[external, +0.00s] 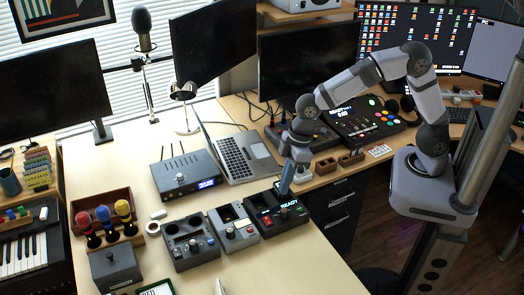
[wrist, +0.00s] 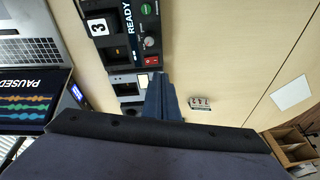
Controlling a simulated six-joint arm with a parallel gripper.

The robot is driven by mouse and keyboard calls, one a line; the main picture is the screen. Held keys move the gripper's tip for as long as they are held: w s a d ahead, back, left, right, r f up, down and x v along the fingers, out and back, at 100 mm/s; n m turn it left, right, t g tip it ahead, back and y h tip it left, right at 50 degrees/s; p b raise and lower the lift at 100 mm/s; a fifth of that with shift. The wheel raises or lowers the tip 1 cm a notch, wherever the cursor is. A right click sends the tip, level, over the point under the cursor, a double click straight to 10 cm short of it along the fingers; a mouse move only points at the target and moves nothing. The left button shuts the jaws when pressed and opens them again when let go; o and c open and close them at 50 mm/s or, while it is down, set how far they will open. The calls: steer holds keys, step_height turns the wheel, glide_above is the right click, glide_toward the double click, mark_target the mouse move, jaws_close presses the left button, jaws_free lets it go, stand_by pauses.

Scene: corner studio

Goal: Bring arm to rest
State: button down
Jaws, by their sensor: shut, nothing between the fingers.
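My arm is bent over the desk (external: 330,255) from its white base (external: 430,190) at the right. My gripper (external: 285,189) points down just above a black control box (external: 304,217) with a lit READY display. Its blue-grey fingers are together with nothing between them. In the wrist view the closed fingers (wrist: 161,84) show beside the same box (wrist: 122,48), near its red switch (wrist: 151,59). I cannot tell whether the fingertips touch the box.
An open laptop (external: 239,152) and a grey router-like unit (external: 186,178) stand behind the boxes. More grey control boxes (external: 189,242) lie to the left. A wooden rack (external: 107,235) holds coloured-topped items. A black button console (external: 370,125) sits at the back right.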

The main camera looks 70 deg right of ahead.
steer(key=s+d+f+m+g+h, duration=0.1)
steer(key=s+d+f, duration=0.2)
steer(key=s+d, duration=0.3)
steer(key=s+d+f+m+g+h, duration=0.1)
steer(key=s+d+f+m+g, duration=0.1)
steer(key=s+d+f, duration=0.45)
steer(key=s+d+r+m+t+p, duration=0.1)
steer(key=s+d+r+m+p, duration=0.2)
steer(key=s+d+r, duration=0.5)
step_height(320, 180, down, 17)
steer(key=w+b, duration=0.1)
steer(key=b, duration=1.5)
steer(key=shift+d+r, duration=0.2)
steer(key=shift+d, duration=0.25)
steer(key=shift+w, duration=0.1)
